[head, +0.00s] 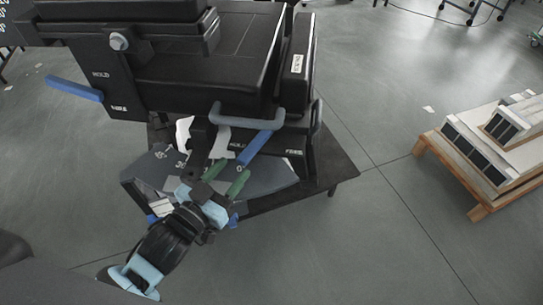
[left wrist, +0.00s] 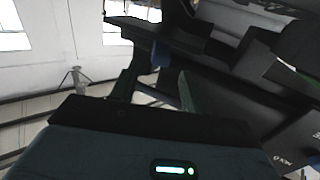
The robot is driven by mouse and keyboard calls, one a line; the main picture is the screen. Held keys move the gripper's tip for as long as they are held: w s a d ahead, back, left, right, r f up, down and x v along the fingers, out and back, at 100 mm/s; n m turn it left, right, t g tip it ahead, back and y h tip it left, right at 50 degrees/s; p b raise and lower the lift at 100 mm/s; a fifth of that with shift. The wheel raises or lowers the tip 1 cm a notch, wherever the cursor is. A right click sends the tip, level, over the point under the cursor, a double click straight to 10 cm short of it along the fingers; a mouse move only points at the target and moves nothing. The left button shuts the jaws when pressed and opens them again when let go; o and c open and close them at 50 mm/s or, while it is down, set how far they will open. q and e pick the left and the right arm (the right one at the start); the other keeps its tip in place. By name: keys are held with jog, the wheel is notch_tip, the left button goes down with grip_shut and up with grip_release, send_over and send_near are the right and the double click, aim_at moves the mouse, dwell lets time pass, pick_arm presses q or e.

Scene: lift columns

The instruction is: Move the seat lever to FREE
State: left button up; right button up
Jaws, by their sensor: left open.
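The black seat unit (head: 205,60) carries two blue levers with HOLD and FREE lettering nearby. One blue lever (head: 75,88) sticks out at the upper left. The other blue lever (head: 257,147) slants down from the right side, below a grey-blue bar handle (head: 247,119). I cannot tell which is the seat lever. My left gripper (head: 231,172) is open, with green fingers close to the lower end of the slanting lever. I cannot tell whether they touch it. A green finger and a small blue piece (left wrist: 160,54) show in the left wrist view. My right gripper is not visible.
The unit stands on a low dark platform (head: 338,172). A wooden pallet (head: 476,185) with pale and dark boxes (head: 505,123) stands at the right. Grey floor (head: 400,240) lies open between them. Table legs show at the top right.

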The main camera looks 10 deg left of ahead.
aim_at(250, 150)
pick_arm(q)
jog(key=shift+x, duration=3.95)
grip_shut()
